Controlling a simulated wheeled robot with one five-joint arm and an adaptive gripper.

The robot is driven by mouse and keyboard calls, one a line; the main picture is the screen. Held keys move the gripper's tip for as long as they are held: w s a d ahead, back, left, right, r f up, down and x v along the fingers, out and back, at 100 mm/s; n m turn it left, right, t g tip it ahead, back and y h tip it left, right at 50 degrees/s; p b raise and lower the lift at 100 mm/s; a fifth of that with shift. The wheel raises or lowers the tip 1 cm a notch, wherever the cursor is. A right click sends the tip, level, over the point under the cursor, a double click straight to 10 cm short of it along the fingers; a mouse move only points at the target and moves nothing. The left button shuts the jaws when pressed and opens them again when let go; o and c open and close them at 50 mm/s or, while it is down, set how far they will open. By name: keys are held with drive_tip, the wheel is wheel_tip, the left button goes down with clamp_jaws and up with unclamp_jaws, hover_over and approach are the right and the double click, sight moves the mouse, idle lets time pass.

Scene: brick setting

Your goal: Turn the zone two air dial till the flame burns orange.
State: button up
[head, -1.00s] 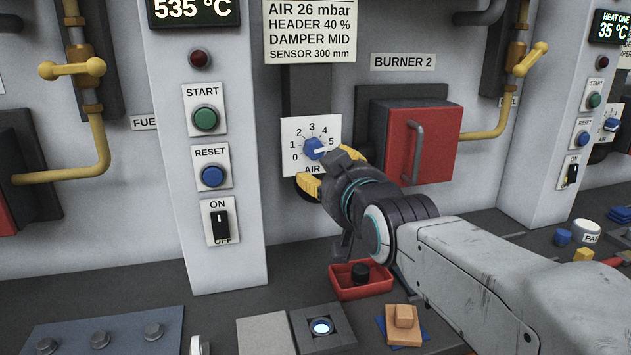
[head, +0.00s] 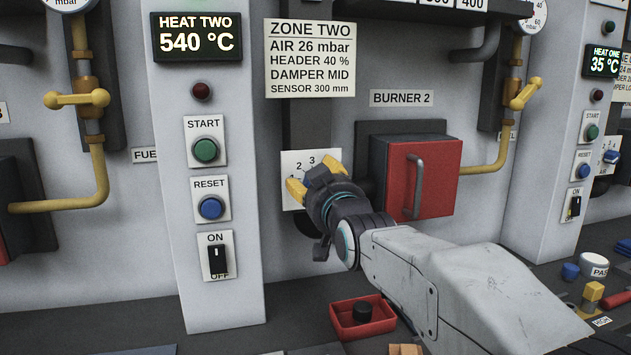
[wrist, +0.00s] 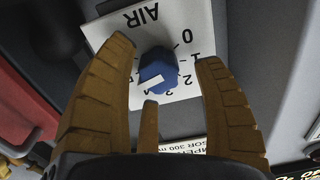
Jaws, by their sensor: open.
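The zone two air dial shows in the wrist view as a blue knob (wrist: 158,68) with a white pointer on a white plate (wrist: 112,30), seen upside down. The pointer is turned away from 0, 1 and 2; the number it meets is hidden. My gripper (wrist: 166,55) is open, with its yellow fingers on either side of the knob; contact cannot be told. In the head view my gripper (head: 315,178) covers the knob and part of the dial plate (head: 291,160). The red burner 2 door (head: 432,178) is closed, and no flame is visible.
The zone two sign (head: 310,58) reads air 26 mbar. The heat two display (head: 197,37) reads 540 °C. A pillar with start, reset and on/off controls (head: 209,150) stands left. A red tray (head: 350,328) holding a black knob lies below my arm.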

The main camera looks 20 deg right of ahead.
drive_tip(key=shift+w, duration=0.3)
drive_tip(key=shift+c, duration=0.2)
drive_tip(key=c, duration=0.6)
drive_tip(key=shift+r, duration=0.15)
drive_tip(key=c, duration=0.5)
drive_tip(key=shift+c, duration=0.2)
